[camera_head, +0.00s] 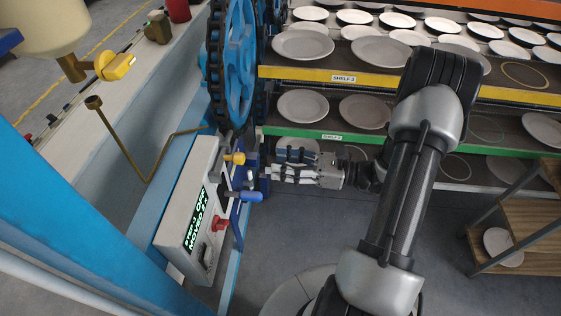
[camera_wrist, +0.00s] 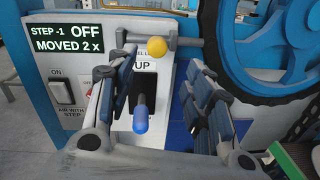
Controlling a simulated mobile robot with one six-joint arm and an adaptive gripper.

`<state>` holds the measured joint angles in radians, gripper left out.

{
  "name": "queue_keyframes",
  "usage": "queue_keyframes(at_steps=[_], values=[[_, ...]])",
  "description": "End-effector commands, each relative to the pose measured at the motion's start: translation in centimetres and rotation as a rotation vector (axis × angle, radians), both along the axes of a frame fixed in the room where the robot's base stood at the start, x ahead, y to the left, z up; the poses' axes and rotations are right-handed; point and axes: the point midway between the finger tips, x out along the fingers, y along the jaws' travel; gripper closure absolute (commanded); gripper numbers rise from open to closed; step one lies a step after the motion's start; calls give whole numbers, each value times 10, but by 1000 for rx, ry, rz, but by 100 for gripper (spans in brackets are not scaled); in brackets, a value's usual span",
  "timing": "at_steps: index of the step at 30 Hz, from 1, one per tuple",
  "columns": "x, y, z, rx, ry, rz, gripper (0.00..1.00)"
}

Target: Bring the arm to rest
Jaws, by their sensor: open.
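My gripper (camera_head: 274,166) is open in the head view, with its fingers pointing left at the control box. In the wrist view the two fingers of my gripper (camera_wrist: 162,75) stand apart. A lever with a blue handle (camera_wrist: 141,115) shows in the gap between them, and I see no finger closed on it. In the head view the blue handle (camera_head: 240,196) sticks out below and left of my fingertips. The arm reaches from the lower right toward the shelves and bends back left.
The control box (camera_head: 180,215) has a display (camera_wrist: 66,38) reading "STEP -1 OFF MOVED 2 x". The blue wheel (camera_head: 232,60) is close. Plate shelves (camera_head: 290,73) stand behind; a wooden rack (camera_head: 535,215) stands right.

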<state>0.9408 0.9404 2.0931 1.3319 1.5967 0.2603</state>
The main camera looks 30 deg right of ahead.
Motion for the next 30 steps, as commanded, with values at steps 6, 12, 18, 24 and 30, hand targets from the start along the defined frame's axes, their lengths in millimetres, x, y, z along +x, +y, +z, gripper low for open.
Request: queue_keyframes(at_steps=[6, 12, 18, 24, 30], values=[[0, 0, 0, 0, 0, 0, 53], [-1, 9, 7, -32, -10, 39, 53], [-20, 67, 42, -268, -79, 314, 53], [-69, 126, 70, -625, -213, 681, 53], [-120, 149, 84, -1002, -396, 999, 53]])
